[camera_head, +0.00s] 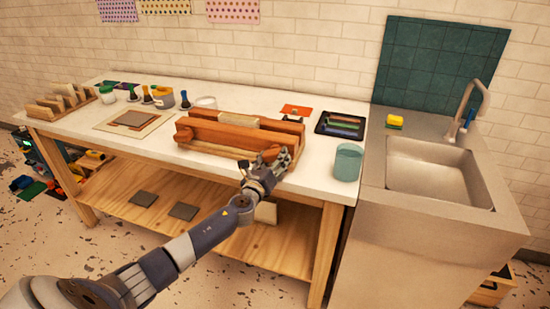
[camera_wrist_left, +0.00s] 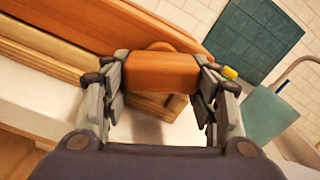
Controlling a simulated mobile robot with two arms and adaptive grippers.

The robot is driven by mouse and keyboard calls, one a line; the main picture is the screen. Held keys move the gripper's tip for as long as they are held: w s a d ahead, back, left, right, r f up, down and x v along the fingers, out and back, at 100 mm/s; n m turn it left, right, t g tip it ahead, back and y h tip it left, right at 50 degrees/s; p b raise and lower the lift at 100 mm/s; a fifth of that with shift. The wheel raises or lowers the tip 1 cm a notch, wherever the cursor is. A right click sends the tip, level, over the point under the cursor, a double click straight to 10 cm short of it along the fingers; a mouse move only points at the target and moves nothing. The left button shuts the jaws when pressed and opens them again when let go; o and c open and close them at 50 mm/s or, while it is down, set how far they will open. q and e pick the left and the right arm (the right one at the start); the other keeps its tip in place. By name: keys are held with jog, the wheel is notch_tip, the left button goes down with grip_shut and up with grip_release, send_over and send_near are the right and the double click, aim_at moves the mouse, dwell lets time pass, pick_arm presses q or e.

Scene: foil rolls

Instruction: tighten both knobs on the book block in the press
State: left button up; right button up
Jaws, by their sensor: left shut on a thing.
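The wooden press (camera_head: 225,139) lies on the white table, with the pale book block (camera_head: 240,121) between its reddish-brown beams. My left gripper (camera_head: 277,162) is at the press's right front end. In the left wrist view my left gripper (camera_wrist_left: 160,85) has its fingers on both sides of an orange-brown wooden knob (camera_wrist_left: 162,72) and is shut on it. The knob stands out from the front beam (camera_wrist_left: 110,25). My right gripper is in neither view.
A teal glass (camera_head: 347,162) stands close to the right of my left gripper. A dark tray (camera_head: 341,125) and a red card (camera_head: 296,111) lie behind. A board with a sheet (camera_head: 133,118) lies left of the press. The sink (camera_head: 440,180) is at right.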

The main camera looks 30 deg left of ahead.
pick_arm(q)
jog(key=m+p, duration=0.1)
jog(key=m, duration=0.1)
jog(key=f+m, duration=0.1)
jog(key=m, duration=0.2)
jog(key=shift+s+a+m+p, duration=0.2)
jog(key=shift+m+p, duration=0.1)
jog(key=shift+p, duration=0.05)
jog(key=shift+m, duration=0.4)
jog(key=o, duration=0.8)
jog(key=shift+o, duration=1.3)
jog(key=shift+s+a+r, duration=0.1)
jog(key=shift+s+r, duration=0.05)
jog(key=shift+s, duration=0.05)
jog(key=shift+s+r, duration=0.1)
jog(key=shift+r, duration=0.15)
jog(key=v, duration=1.2)
